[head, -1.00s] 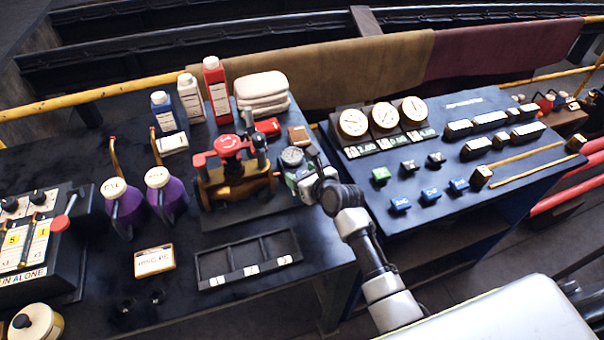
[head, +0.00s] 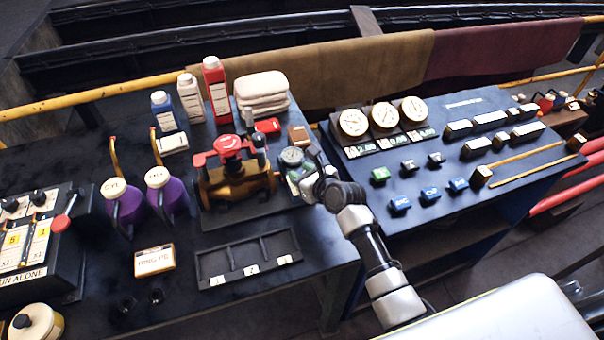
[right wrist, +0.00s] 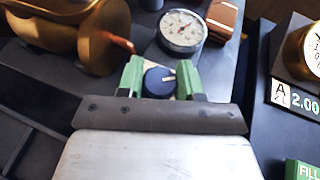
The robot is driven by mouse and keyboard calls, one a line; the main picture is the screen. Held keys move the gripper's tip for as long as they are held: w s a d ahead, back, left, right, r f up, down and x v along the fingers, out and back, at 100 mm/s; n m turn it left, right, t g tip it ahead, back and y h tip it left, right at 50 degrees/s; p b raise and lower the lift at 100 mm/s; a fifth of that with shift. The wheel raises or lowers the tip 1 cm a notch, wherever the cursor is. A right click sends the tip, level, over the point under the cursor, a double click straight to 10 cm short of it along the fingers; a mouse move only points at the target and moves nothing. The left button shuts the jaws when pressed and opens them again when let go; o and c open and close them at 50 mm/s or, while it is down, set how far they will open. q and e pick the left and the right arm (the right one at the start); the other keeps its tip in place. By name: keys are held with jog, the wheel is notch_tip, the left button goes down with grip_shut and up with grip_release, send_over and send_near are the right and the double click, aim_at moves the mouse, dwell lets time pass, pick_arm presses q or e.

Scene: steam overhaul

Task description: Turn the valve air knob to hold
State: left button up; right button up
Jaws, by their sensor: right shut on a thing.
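The valve air knob (right wrist: 159,80) is a small dark blue round knob with a pale pointer line, seen in the right wrist view just in front of a round gauge (right wrist: 181,30). My right gripper (right wrist: 160,79) is shut on it, with a green finger on either side. The pointer line points to the right in that view. I cannot read any hold mark. In the head view my right gripper (head: 298,182) is beside the brass valve (head: 235,184) with the red handwheel, and hides the knob. My left gripper is not in view.
A black compartment tray (head: 205,283) lies in front of the valve. Purple jugs (head: 172,197) stand left of it, and bottles (head: 217,92) behind. The sloped control panel (head: 458,147) with gauges is close on the right, across a narrow gap.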

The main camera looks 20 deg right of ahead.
jog(key=shift+n+g+y, duration=0.7)
jog(key=shift+n+y, duration=0.4)
jog(key=shift+y, duration=0.1)
jog(key=n+g+y+b, duration=0.1)
jog(key=n+g+y, duration=0.1)
jog(key=n+y, duration=0.1)
jog(key=shift+n+g, duration=0.3)
jog(key=n+g+y+b, duration=0.1)
jog(key=n+g, duration=0.1)
jog(key=n+g+y+b, duration=0.1)
jog(key=n+g+y, duration=0.1)
jog(key=n+g, duration=0.1)
jog(key=shift+g, duration=0.3)
jog(key=shift+n, duration=0.3)
jog(key=o, duration=0.9)
jog(key=b+v, duration=0.1)
jog(key=v, duration=0.9)
jog(key=shift+d+r+b, duration=0.1)
jog(key=shift+d+b, duration=0.2)
jog(key=shift+d, duration=0.15)
